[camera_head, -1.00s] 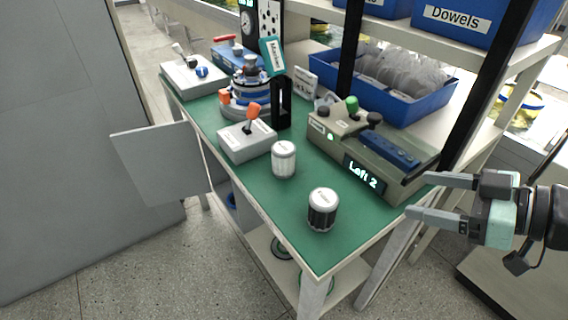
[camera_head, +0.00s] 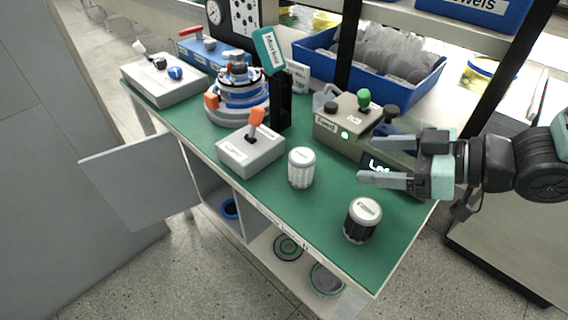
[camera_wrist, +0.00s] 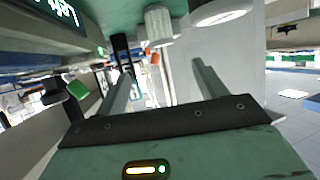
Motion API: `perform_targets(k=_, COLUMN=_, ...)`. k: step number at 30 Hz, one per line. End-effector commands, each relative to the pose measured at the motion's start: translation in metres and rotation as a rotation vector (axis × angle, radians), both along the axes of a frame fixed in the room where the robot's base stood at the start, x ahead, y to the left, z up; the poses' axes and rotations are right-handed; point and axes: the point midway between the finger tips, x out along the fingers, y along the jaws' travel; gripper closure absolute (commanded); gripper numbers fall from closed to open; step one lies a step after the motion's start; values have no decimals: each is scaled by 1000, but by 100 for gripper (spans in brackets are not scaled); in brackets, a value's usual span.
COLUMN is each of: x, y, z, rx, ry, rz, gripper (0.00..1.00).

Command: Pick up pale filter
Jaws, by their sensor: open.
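The pale filter (camera_head: 301,170) is a whitish ribbed canister with a light cap, standing upright on the green table top (camera_head: 268,190). A dark filter (camera_head: 361,222) with a white cap stands upright to its right, nearer the table's front corner. My gripper (camera_head: 366,161) is open and empty, to the right of the pale filter and apart from it, in front of the display box. In the wrist view the pale filter (camera_wrist: 158,24) shows at the top, beyond the open fingers, with the dark filter's white cap (camera_wrist: 220,12) to its right.
A grey box with an orange lever (camera_head: 251,150) stands left of the pale filter. The olive display box (camera_head: 343,135) with a green knob stands behind. A blue bin (camera_head: 415,95) holds bagged parts. A grey panel (camera_head: 140,172) juts out at the left. Green surface lies free between the filters.

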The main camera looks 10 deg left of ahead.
Motion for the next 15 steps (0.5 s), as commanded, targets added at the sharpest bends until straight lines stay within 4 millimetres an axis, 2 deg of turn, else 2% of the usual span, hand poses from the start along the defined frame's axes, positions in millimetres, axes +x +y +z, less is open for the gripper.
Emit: perform_targets(k=15, x=20, y=88, z=-38, rx=1, ry=2, rz=5, gripper=29)
